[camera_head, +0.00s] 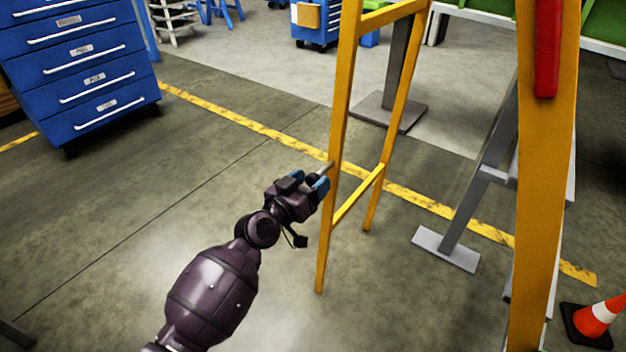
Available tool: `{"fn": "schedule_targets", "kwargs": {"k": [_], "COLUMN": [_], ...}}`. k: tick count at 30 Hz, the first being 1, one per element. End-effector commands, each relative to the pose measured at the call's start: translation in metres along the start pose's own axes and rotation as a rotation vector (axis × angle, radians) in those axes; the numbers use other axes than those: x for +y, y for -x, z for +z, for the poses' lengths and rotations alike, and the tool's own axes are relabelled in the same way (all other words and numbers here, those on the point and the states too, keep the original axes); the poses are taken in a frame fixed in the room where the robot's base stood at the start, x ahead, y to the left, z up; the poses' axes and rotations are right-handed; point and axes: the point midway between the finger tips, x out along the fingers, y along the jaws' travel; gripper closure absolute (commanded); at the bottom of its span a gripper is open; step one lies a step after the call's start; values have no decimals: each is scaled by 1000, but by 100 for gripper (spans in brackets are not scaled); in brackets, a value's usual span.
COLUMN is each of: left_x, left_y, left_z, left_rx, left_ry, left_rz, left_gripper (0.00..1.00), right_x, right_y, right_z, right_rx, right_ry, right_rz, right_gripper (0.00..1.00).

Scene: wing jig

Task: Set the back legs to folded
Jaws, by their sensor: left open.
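The back legs (338,120) are a yellow frame of two uprights joined by crossbars. They stand out from the wide yellow-orange rail (540,190) at the right, with open space between the two. The lower crossbar (358,195) joins the uprights near their feet. My left gripper (322,178), with blue fingertips, is open at the near upright, a little above the lower crossbar. I cannot tell whether the upright is between its fingers or only beside them. The top of the back legs is outside the view. My right gripper is not in view.
A blue drawer cabinet (85,65) stands at the upper left. A grey post with a flat base (388,111) stands behind the legs. Another grey foot plate (446,249) and a traffic cone (597,318) are at the right. Floor left of the legs is mostly clear.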

Motion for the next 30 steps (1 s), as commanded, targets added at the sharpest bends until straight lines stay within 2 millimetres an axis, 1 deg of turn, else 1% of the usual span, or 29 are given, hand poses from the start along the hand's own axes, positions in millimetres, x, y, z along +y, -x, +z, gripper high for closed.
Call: {"fn": "schedule_targets", "kwargs": {"k": [1,6,14,15,20,27,30], "left_x": [0,1,0,0,0,0,0], "left_y": [-5,-12,-13,-13,-13,-13,-12], "left_z": [2,0,-1,-1,0,0,0], "left_rx": [-1,0,1,1,1,0,0], "left_ry": [2,1,0,0,0,0,1], "left_rz": [0,1,1,1,0,0,0], "left_gripper": [37,37,37,38,63,100,100], "right_x": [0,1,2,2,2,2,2], "right_y": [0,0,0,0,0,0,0], "right_z": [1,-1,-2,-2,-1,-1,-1], "right_rx": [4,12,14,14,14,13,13], "right_ry": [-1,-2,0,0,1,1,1], "right_rz": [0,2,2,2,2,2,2], "right_gripper": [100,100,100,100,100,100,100]}}
